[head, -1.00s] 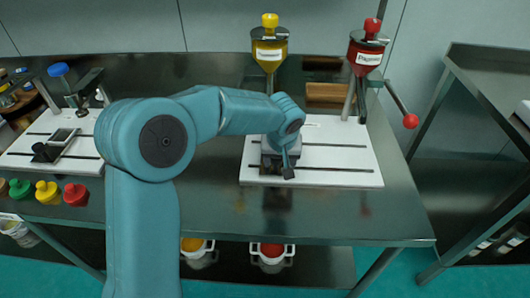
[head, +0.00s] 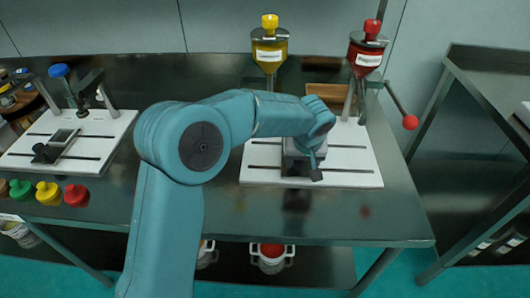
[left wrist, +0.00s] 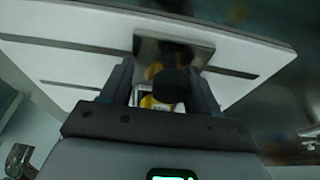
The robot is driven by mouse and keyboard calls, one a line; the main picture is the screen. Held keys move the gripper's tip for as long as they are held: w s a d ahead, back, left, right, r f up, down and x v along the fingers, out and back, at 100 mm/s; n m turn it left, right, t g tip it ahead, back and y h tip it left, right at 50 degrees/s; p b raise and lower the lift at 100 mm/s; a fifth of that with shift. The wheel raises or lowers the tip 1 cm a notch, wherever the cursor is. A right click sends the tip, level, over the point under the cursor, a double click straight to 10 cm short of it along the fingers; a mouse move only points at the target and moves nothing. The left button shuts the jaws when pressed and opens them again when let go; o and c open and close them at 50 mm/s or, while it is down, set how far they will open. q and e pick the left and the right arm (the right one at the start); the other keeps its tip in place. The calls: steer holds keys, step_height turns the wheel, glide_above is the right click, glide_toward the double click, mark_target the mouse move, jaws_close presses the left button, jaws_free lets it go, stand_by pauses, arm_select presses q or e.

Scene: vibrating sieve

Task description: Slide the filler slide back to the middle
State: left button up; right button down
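The filler slide (head: 297,165) is a grey and dark block on the white slotted base plate (head: 350,176), between the yellow and red hoppers. My left arm partly covers it in the head view. My left gripper (head: 309,150) is down at the slide. In the left wrist view its two fingers (left wrist: 162,92) stand apart on either side of a dark knob (left wrist: 172,85). A gap shows on the knob's left; the right finger is close to it, and I cannot tell if they touch. My right gripper is not in view.
The yellow hopper (head: 268,52) and red hopper (head: 366,58) stand behind the plate. A lever with a red ball (head: 410,122) juts out at right. A second slotted plate (head: 98,146) is at left, with coloured lids in front. The table's front right is clear.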

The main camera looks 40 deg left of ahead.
arm_select(q)
steer(key=shift+w+d+p, duration=0.15)
steer(key=shift+w+d, duration=0.3)
steer(key=shift+d, duration=0.3)
steer(key=shift+w+d+p, duration=0.15)
steer(key=shift+w+d, duration=0.3)
steer(key=shift+d, duration=0.3)
steer(key=o, duration=0.8)
steer(key=shift+c, duration=0.2)
steer(key=shift+r, duration=0.1)
steer(key=p+v, duration=0.4)
steer(key=v, duration=0.4)
steer(key=shift+s+r, duration=0.2)
steer(key=shift+r, duration=0.15)
steer(key=shift+s+d, duration=0.1)
